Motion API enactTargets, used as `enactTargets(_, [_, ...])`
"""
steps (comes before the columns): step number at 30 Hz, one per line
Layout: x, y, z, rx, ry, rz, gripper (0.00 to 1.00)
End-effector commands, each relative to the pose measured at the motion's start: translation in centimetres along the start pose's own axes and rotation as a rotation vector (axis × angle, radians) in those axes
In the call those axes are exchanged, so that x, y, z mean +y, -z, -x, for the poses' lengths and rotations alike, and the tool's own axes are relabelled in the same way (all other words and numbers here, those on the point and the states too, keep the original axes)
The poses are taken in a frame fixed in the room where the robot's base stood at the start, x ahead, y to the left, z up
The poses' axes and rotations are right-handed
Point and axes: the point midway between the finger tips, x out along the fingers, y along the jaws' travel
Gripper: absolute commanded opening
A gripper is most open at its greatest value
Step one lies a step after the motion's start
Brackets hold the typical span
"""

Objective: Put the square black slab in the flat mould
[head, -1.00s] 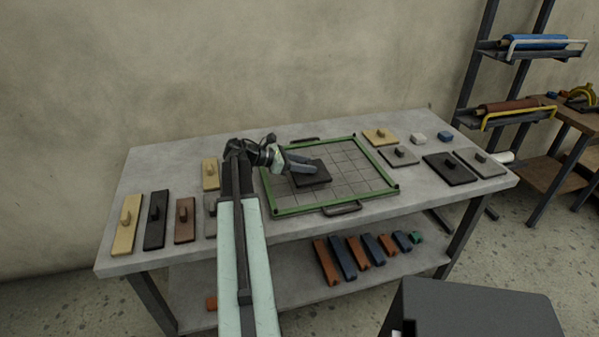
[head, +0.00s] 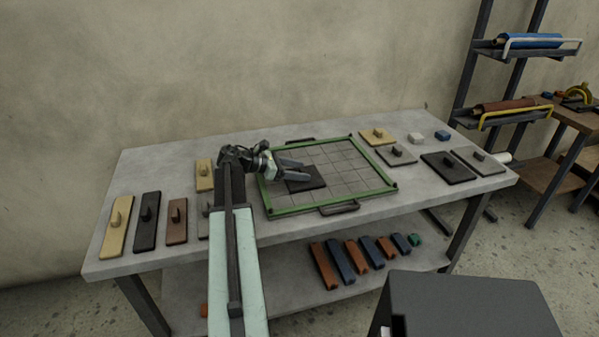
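The square black slab (head: 314,184) lies flat on the gridded floor of the green-framed flat mould (head: 332,205), in its left part. My gripper (head: 303,171) comes in from the left over the mould, with its two fingers spread apart at the slab's upper left side. It is open and holds nothing that I can see. The fingers hide part of the slab, and its knob cannot be made out.
Tan (head: 117,226), black (head: 146,222) and brown slabs (head: 176,222) with knobs stand at the table's left. More slabs, including a dark one (head: 447,168), lie at the right. Several orange and blue blocks rest on the lower shelf (head: 290,262). Most of the mould's grid is bare.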

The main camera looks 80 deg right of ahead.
Motion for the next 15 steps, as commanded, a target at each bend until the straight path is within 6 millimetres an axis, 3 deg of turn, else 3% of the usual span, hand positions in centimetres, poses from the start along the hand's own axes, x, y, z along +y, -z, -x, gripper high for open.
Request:
enactTargets(11, [0.0, -0.7, 0.2, 0.000, 0.001, 0.000, 0.63])
enactTargets(15, [0.1, -0.8, 3.0, 0.000, -0.002, 0.001, 0.63])
